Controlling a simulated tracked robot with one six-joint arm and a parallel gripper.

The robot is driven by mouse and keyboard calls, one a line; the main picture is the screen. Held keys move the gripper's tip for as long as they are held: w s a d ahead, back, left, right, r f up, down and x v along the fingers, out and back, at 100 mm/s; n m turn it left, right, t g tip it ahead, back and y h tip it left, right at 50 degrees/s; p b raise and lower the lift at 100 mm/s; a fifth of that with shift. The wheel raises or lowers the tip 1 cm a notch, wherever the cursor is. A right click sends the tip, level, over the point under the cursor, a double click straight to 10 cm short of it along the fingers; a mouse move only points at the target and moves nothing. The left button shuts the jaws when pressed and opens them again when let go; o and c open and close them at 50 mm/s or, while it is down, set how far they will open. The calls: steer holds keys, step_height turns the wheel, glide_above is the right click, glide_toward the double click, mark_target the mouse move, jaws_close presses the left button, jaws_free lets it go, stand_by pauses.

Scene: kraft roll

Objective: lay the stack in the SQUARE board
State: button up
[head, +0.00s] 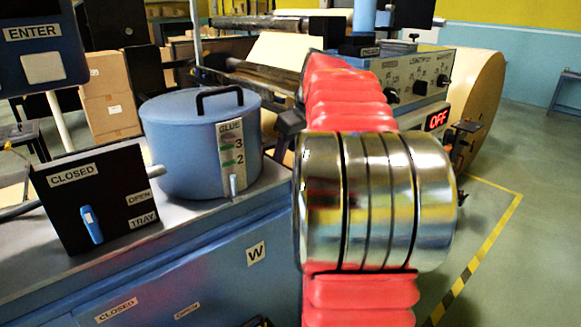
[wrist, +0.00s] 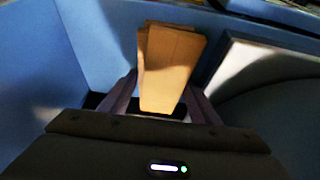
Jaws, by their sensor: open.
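A stack (wrist: 170,62) of flat brown pieces, its layers slightly out of line, shows in the wrist view at upper centre, inside a blue-walled space. My gripper (wrist: 163,98) is open, with one dark finger at each side of the stack's near end. I cannot tell whether the fingers touch it. What lies under the stack is hidden. In the head view my arm hides the gripper and the stack. I cannot make out a board marked SQUARE in either view.
In the head view a blue glue pot (head: 197,145) and a black CLOSED/OPEN/TRAY panel (head: 102,199) stand on the bench at left. Floor at right is clear.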

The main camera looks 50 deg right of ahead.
mark_target(290, 157)
steer(key=shift+c, duration=0.4)
steer(key=c, duration=1)
steer(key=shift+o, duration=0.2)
steer(key=shift+r, duration=0.1)
steer(key=shift+r, duration=4.9)
